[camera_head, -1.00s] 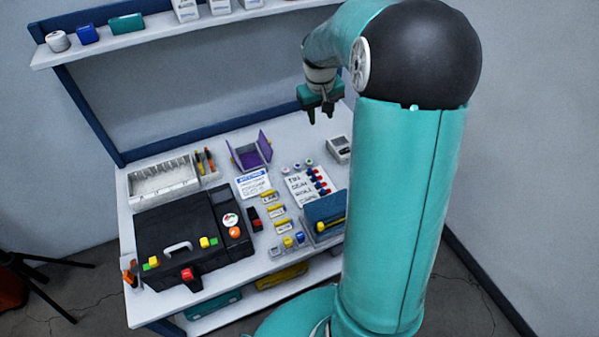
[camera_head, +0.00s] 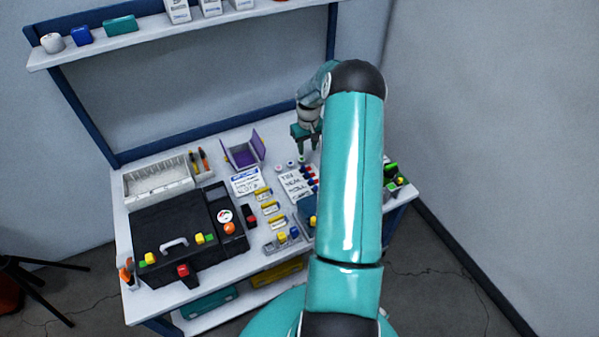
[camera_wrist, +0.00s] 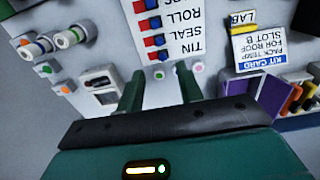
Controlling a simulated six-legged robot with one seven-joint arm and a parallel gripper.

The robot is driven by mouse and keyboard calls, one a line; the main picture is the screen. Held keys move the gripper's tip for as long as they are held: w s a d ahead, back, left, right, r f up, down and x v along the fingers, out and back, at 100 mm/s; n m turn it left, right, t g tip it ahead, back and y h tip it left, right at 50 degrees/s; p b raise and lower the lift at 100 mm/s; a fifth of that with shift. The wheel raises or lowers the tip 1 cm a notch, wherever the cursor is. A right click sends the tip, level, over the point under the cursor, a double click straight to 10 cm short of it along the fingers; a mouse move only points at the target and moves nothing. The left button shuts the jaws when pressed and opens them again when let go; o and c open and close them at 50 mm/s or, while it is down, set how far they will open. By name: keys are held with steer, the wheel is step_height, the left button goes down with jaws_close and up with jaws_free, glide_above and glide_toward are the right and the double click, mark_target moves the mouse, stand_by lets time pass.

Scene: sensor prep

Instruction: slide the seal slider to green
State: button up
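I cannot tell for sure which part is the seal slider. A row marked SEAL with red and blue pieces (camera_wrist: 156,41) is on the white label board (camera_wrist: 185,20) in the wrist view; that board also shows in the head view (camera_head: 292,184). A black strip with a red block (camera_head: 250,216) lies beside the black case (camera_head: 165,222). The case has yellow knobs with green patches at its front left (camera_head: 150,258) and front right (camera_head: 201,239). My gripper (camera_head: 306,152) is above the back of the table, empty, its fingers apart in the wrist view (camera_wrist: 160,92).
A purple open box (camera_head: 242,154), a white divided tray (camera_head: 160,181) and a blue-headed card (camera_head: 246,180) stand on the table. Small yellow-topped items (camera_head: 266,207) lie in the middle. A shelf (camera_head: 160,32) hangs above. My arm hides the table's right part.

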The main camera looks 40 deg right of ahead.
mark_target(307, 173)
step_height(307, 173, down, 14)
steer(key=shift+d+r, duration=0.1)
steer(key=shift+r, duration=0.05)
stand_by(0.3)
jaws_close()
